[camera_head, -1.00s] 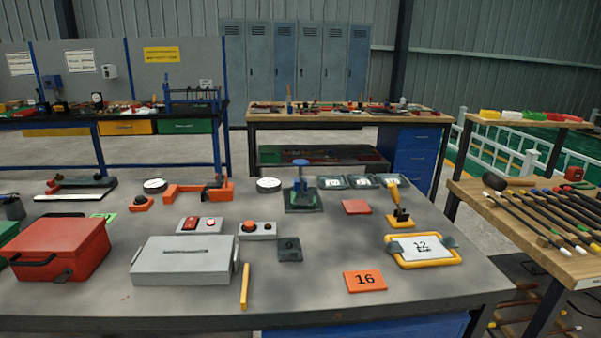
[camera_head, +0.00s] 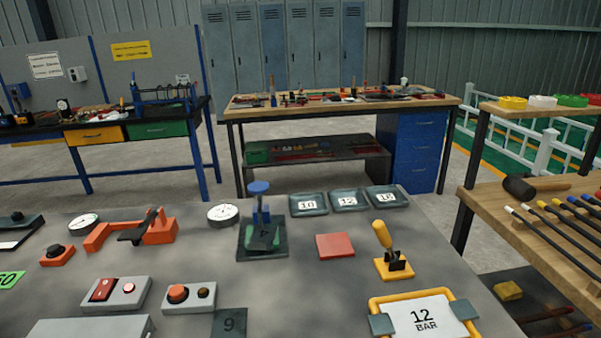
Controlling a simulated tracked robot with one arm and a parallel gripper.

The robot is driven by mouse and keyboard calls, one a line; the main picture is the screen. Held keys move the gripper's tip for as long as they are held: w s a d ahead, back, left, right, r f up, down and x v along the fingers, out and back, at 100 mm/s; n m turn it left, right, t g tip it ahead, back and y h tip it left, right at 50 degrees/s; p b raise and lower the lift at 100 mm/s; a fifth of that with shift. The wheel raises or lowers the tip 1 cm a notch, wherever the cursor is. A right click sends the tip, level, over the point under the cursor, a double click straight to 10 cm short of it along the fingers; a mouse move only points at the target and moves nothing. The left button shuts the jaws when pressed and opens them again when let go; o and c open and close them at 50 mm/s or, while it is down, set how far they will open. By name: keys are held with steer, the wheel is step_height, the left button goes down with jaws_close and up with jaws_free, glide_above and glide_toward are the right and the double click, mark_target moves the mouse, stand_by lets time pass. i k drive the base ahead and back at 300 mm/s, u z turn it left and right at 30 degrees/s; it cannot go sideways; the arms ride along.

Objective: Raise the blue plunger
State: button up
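My gripper does not show in this view.
A round gauge (camera_head: 222,213) lies left of the plunger, and numbered trays (camera_head: 346,201) lie right of it. A red square (camera_head: 335,246) and a yellow-handled lever (camera_head: 387,250) are to the right. A red clamp-like fixture (camera_head: 132,230) is to the left. Bare tabletop lies between them.

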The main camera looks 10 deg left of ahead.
mark_target(258, 188)
steer(key=u, duration=0.15)
steer(key=i, duration=1.05)
steer(key=u, duration=0.4)
